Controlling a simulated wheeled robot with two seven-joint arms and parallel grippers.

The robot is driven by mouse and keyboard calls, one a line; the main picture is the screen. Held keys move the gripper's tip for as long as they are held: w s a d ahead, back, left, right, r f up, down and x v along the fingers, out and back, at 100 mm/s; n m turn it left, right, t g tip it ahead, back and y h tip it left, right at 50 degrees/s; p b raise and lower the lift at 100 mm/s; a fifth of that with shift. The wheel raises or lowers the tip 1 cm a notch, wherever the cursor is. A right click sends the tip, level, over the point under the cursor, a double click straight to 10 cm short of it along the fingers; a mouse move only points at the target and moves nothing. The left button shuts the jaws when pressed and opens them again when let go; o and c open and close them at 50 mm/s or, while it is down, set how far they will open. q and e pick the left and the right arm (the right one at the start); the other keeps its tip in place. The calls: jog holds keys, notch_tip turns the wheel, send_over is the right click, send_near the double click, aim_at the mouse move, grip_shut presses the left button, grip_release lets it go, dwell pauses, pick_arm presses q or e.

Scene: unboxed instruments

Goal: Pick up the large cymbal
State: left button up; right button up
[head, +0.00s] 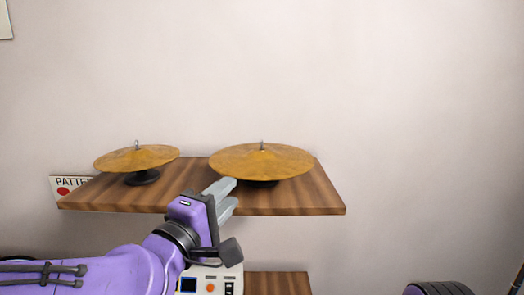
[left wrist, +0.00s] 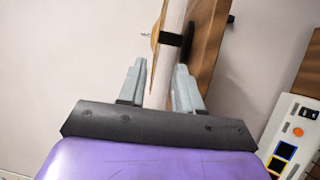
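The large cymbal (head: 262,160) is a golden disc on a low black stand, at the right of a wooden shelf (head: 315,200). A smaller golden cymbal (head: 136,158) sits on its own stand at the left. My left gripper (head: 229,194) is at the large cymbal's front left rim, overlapping it in the head view. In the left wrist view the left gripper (left wrist: 160,80) is open, and the large cymbal (left wrist: 156,35) shows nearly edge-on, running down between the fingers. I cannot tell whether either finger touches it. My right gripper is out of view.
A white device with buttons (head: 222,284) stands below the shelf, also in the left wrist view (left wrist: 296,130). A sign with a red dot (head: 64,189) is partly hidden behind the shelf's left end. The wall above and right of the shelf is bare.

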aim_at(259, 160)
pick_arm(q)
jog(key=p+x, duration=0.1)
jog(key=x, duration=0.2)
jog(key=p+x, duration=0.1)
jog(key=x, duration=0.2)
jog(key=p+x, duration=0.1)
jog(key=x, duration=0.3)
jog(key=shift+a+r+p, duration=0.1)
jog(key=shift+r+p, duration=0.3)
jog(key=shift+w+d, duration=0.3)
jog(key=shift+a, duration=0.1)
grip_shut()
